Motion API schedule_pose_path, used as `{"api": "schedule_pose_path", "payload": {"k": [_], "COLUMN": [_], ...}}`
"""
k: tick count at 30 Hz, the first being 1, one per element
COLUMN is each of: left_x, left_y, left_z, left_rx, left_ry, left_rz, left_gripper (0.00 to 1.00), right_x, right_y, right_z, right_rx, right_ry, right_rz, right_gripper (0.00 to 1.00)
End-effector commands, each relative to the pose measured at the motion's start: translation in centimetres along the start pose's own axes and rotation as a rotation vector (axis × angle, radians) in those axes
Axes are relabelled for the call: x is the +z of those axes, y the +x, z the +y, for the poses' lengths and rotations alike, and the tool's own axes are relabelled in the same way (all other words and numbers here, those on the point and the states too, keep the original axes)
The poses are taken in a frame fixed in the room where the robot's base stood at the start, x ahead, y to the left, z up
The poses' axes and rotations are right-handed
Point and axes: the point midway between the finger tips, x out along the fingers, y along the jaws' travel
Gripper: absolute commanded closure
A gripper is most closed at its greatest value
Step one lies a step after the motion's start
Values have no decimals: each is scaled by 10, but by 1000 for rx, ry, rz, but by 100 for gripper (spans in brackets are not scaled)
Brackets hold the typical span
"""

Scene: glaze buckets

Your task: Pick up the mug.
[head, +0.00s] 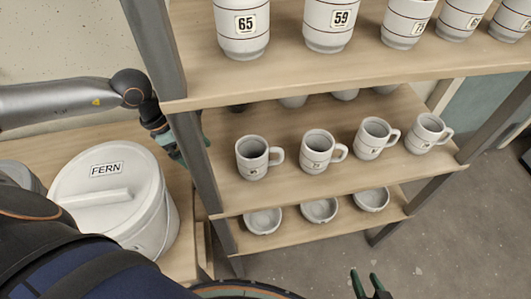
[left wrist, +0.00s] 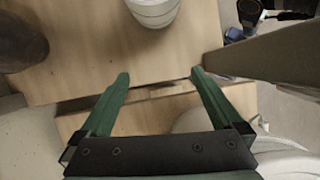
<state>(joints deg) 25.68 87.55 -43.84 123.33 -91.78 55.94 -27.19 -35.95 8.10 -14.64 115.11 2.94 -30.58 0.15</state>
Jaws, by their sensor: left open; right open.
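Several white mugs with dark bands and number labels stand in a row on the shelf's middle board: the leftmost mug (head: 253,157), a second mug (head: 317,151), a third mug (head: 370,138) and a rightmost mug (head: 422,133). Their handles point right. My left gripper (left wrist: 158,76) is open, with nothing between its green fingers; in the head view it is partly hidden at the shelf's left post, left of the mugs. My right gripper (head: 368,284) is open and empty at the bottom edge, below and apart from the shelf.
A lidded white bucket labelled FERN (head: 106,190) stands left of the shelf. Numbered white vessels (head: 241,27) stand on the top board (head: 300,75). White bowls (head: 263,220) sit on the bottom board. The grey left post (head: 190,150) stands between my left gripper and the mugs.

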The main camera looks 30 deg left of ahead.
Motion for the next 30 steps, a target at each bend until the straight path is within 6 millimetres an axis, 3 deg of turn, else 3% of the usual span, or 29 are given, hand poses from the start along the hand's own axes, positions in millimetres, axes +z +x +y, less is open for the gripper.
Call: {"api": "schedule_pose_path", "payload": {"k": [21,30], "left_x": [97,108], "left_y": [38,47], "left_z": [0,1], "left_rx": [-1,1], "left_ry": [-1,-3], "left_rz": [-7,-3], "left_gripper": [0,0], "right_x": [-3,-3], "right_y": [-7,-8], "right_z": [3,4], "right_rx": [11,13], "right_ry": [4,4], "right_rz": [1,2], "right_gripper": [53,53]}}
